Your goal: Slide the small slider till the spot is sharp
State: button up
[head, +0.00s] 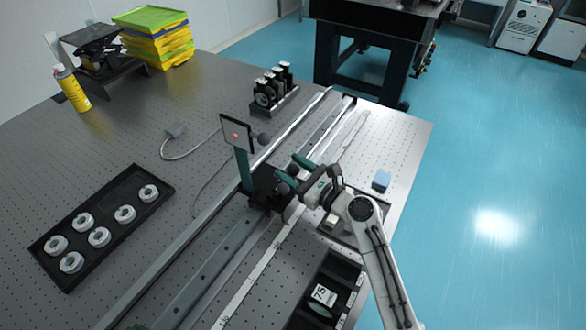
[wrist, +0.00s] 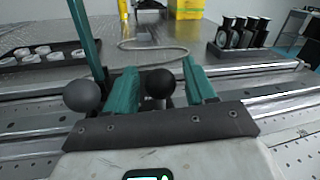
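An upright screen (head: 236,134) with a small red spot stands on a teal post over a dark carriage (head: 262,188) on the rail. The spot is too small to judge its sharpness. My gripper (head: 295,170) reaches the carriage from the right. In the wrist view its two teal fingers (wrist: 161,88) stand apart, on either side of a black ball knob (wrist: 159,83). Narrow gaps show beside the knob, so I see no grip. A larger grey ball knob (wrist: 81,95) is outside the fingers, to the left. The slider below the knobs is mostly hidden.
A scale strip (head: 247,285) runs along the rails. A black tray (head: 104,222) of white rings lies left; dark lens mounts (head: 272,88) stand behind. A black case (head: 327,292) and blue block (head: 381,180) are near my arm. A grey cable (head: 190,156) lies on the table.

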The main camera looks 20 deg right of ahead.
grip_shut()
dwell(0.3)
jog(key=p, duration=0.4)
send_over(273, 208)
jog(key=shift+o, duration=0.3)
grip_release()
